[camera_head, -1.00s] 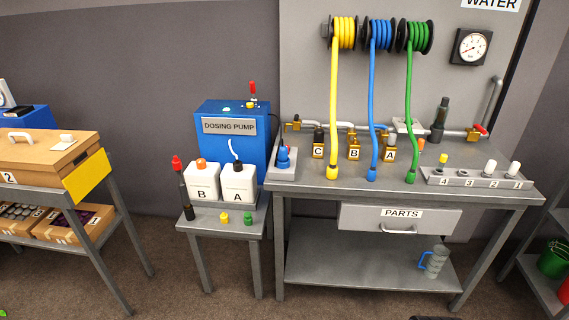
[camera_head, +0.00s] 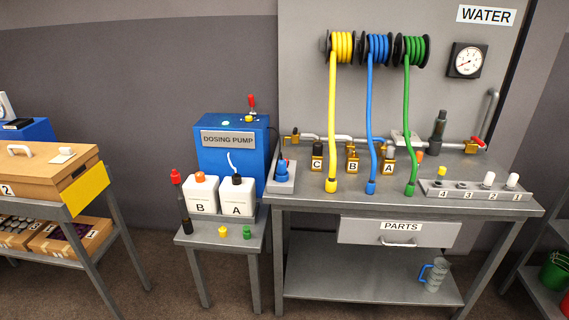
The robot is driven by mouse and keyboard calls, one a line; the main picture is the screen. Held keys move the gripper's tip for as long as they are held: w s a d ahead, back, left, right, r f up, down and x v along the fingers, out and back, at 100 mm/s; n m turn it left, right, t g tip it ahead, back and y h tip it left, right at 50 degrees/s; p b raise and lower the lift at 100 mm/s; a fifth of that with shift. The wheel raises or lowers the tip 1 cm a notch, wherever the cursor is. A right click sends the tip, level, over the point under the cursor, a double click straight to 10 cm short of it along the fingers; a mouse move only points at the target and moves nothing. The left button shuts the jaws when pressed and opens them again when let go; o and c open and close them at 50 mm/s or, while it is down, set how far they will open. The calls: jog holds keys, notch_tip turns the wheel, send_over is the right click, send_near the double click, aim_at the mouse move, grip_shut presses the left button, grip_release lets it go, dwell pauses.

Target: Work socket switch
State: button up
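No part that I can surely tell as the socket switch shows. A small pale box (camera_head: 405,138) sits at the back of the workbench, behind the hoses, and is too small to read as a socket or switch. The blue dosing pump (camera_head: 231,160) has a red-topped lever (camera_head: 251,103) on its top and a dark cable at its right side. A grey block with a blue and red fitting (camera_head: 283,173) stands at the left end of the workbench. My gripper is not in view.
The workbench (camera_head: 300,203) carries yellow, blue and green hoses (camera_head: 411,120), lettered brass fittings and a numbered rack (camera_head: 470,190). Canisters B (camera_head: 201,196) and A (camera_head: 237,197) stand on a low table (camera_head: 215,236). A wooden box (camera_head: 50,172) is at left. Floor shows between the tables.

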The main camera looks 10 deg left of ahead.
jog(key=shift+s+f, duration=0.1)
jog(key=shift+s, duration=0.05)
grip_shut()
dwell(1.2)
